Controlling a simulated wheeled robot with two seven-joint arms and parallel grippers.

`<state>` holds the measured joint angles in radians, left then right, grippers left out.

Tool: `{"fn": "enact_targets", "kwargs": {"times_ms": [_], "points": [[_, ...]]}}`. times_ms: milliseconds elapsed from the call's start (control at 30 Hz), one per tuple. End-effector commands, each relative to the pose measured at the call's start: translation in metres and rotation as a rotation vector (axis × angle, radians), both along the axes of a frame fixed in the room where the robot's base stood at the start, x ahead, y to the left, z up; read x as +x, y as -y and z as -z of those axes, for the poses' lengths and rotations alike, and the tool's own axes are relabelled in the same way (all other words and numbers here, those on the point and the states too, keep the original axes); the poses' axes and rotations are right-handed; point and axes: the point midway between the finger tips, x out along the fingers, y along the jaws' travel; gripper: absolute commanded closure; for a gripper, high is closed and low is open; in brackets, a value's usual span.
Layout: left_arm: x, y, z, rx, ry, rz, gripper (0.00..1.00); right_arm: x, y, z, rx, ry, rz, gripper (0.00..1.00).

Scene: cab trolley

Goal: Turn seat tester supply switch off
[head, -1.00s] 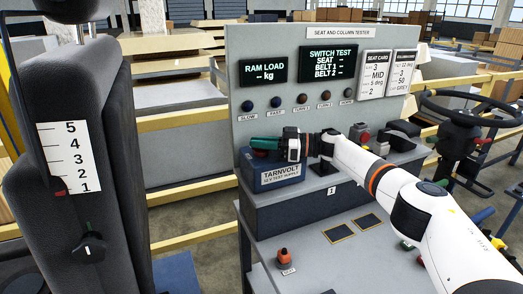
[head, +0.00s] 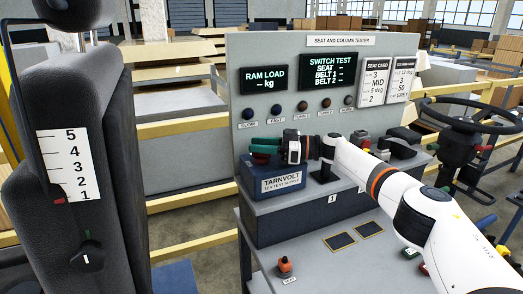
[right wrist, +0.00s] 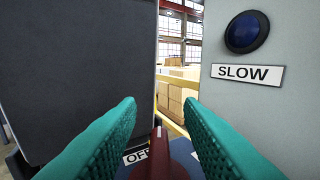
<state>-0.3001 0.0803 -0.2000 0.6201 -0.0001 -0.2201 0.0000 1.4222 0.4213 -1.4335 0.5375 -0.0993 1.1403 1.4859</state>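The supply box (head: 256,187), blue and labelled TARNVOLT, stands on the tester's ledge. My right gripper (head: 258,149) is over its top, with two teal fingers pointing left. In the right wrist view, the right gripper (right wrist: 162,125) is open, its fingers on either side of a dark red switch lever (right wrist: 158,150). A gap shows between the lever and the upper parts of the fingers; contact lower down is hidden. A partly hidden OFF label (right wrist: 135,157) lies left of the lever. My left gripper is not in view.
The grey tester panel (head: 420,107) with displays and a row of buttons rises behind the gripper. A dark seat (head: 120,225) with a 1–5 scale stands at left. A steering wheel (head: 468,112) is at right. An orange-topped control (head: 285,265) sits on the lower shelf.

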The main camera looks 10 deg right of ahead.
Motion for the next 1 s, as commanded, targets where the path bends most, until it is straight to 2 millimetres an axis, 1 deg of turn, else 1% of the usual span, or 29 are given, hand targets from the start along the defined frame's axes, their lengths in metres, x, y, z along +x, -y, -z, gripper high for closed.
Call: {"fn": "enact_targets", "kwargs": {"times_ms": [33,200,300,433,600,1000], "points": [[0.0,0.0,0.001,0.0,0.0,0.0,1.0,0.0,0.001,-0.011,0.001,0.006,0.0,0.66],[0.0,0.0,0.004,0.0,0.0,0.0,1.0,0.0,0.0,-0.045,0.002,0.006,0.001,0.66],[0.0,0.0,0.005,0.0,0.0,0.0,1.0,0.0,0.0,-0.062,0.001,0.004,0.001,0.66],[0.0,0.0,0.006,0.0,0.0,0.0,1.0,0.0,0.0,-0.078,0.001,0.003,0.002,0.66],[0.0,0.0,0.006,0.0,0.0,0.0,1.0,0.001,0.0,-0.086,0.001,0.0,0.002,0.66],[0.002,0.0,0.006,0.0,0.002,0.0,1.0,0.001,-0.001,-0.084,0.003,0.001,0.002,0.66]]}}
